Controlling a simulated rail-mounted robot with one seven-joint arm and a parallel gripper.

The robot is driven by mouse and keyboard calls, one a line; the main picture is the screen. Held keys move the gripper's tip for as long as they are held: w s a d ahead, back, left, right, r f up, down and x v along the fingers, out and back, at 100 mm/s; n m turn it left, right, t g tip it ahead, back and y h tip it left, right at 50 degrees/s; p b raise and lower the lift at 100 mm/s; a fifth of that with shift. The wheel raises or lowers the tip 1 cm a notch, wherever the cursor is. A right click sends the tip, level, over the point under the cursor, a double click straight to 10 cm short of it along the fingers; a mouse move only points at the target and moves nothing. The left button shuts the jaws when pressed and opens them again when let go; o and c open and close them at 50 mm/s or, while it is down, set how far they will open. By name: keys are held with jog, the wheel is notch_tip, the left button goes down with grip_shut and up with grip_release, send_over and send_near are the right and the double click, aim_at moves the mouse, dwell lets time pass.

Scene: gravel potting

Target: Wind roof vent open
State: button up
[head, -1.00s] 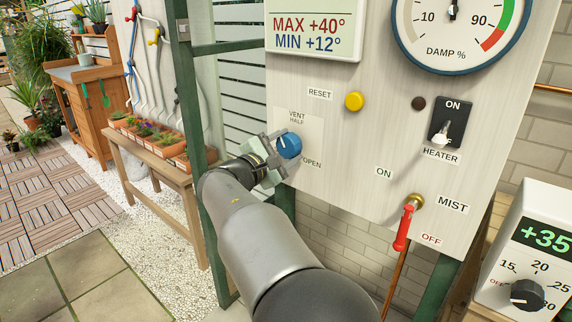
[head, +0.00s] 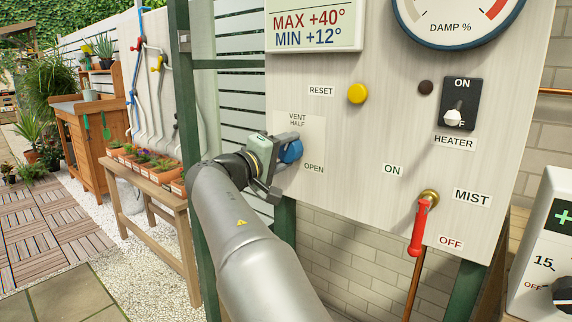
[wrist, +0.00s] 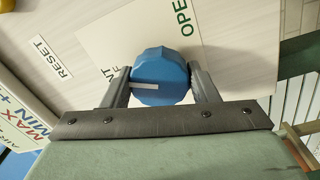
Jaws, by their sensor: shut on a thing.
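The blue vent knob (head: 291,151) sits on a white plate (head: 309,129) on the control panel, with VENT and HALF above it and OPEN below right. My gripper (head: 283,158) reaches it from the left, its jaws on opposite sides of the knob. In the wrist view the fingers (wrist: 161,86) flank the knob (wrist: 160,68) and are shut on it. A white pointer mark (wrist: 145,86) on its face runs toward the left edge, away from the word OPEN (wrist: 184,18). The VENT and HALF lettering is partly hidden there. The roof vent is not in view.
A yellow RESET button (head: 357,93), a heater switch (head: 458,103) and a red mist lever (head: 419,228) are on the same panel, right of the knob. A green post (head: 183,90) stands close by my arm. A bench (head: 161,187) with potted plants stands at left.

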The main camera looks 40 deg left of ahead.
jog(key=m+b, duration=0.1)
jog(key=m, duration=0.2)
jog(key=m+b, duration=0.2)
jog(key=m, duration=0.1)
jog(key=shift+a+f+m+b, duration=0.1)
jog(key=shift+f+m+b, duration=0.1)
jog(key=shift+m+b, duration=0.15)
jog(key=m+b, duration=0.1)
jog(key=m, duration=0.5)
jog(key=shift+r+h+b, duration=0.15)
jog(key=shift+h+b, duration=0.15)
jog(key=shift+m, duration=0.35)
jog(key=o, duration=1)
jog(key=s+a, duration=0.1)
jog(key=s, duration=1.6)
jog(key=shift+s+a, duration=0.2)
jog(key=shift+a, duration=0.2)
jog(key=shift+w, duration=0.1)
